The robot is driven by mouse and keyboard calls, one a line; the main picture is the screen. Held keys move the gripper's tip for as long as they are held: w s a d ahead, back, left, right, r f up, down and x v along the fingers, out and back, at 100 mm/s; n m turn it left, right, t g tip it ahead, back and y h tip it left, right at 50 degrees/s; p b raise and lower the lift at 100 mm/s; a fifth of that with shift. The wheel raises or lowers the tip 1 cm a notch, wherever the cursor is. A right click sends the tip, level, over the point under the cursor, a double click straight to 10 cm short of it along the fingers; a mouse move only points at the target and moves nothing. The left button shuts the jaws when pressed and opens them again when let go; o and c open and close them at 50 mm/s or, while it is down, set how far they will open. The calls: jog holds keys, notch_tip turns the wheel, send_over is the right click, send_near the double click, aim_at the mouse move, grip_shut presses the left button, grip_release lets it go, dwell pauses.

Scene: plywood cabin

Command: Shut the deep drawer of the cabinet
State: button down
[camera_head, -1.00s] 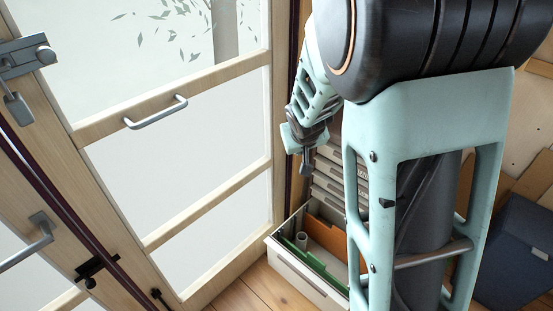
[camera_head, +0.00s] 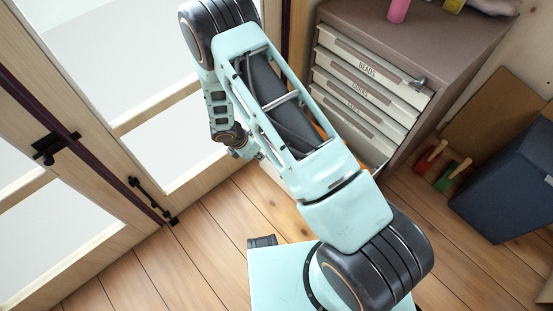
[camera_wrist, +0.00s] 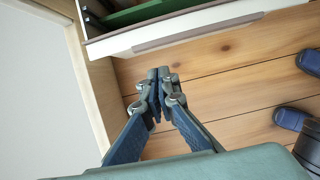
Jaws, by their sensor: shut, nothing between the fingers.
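The cabinet (camera_head: 408,143) stands at the upper right of the head view, with several shallow white drawers shut. Its deep drawer is open at the bottom, mostly hidden behind my arm in that view. In the wrist view the deep drawer's white front (camera_wrist: 190,30) crosses the top, with a grey handle strip and a green divider inside. My gripper (camera_wrist: 158,75) is shut and empty, over the floor just outside the drawer front, apart from it in the picture. In the head view my gripper (camera_head: 257,155) is small, beside the drawer's outer end.
The glazed door (camera_head: 160,115) stands left of the drawer, and its frame is close to my gripper in the wrist view. A dark blue box (camera_head: 510,180) stands at the right. Two dark blue shoe-like things (camera_wrist: 290,118) lie right. Plank floor (camera_head: 205,240) is clear in front.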

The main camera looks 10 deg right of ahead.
jog(key=shift+w+d+f+b, duration=0.65)
jog(key=shift+d+f, duration=0.4)
jog(key=shift+f, duration=0.55)
jog(key=shift+w+d+f+b, duration=0.4)
jog(key=shift+w+d+f, duration=0.5)
jog(key=shift+f, duration=0.7)
jog(key=shift+w+d+f+b, duration=0.55)
jog(key=shift+d+f, duration=0.65)
jog(key=shift+f, duration=0.4)
jog(key=shift+d, duration=0.1)
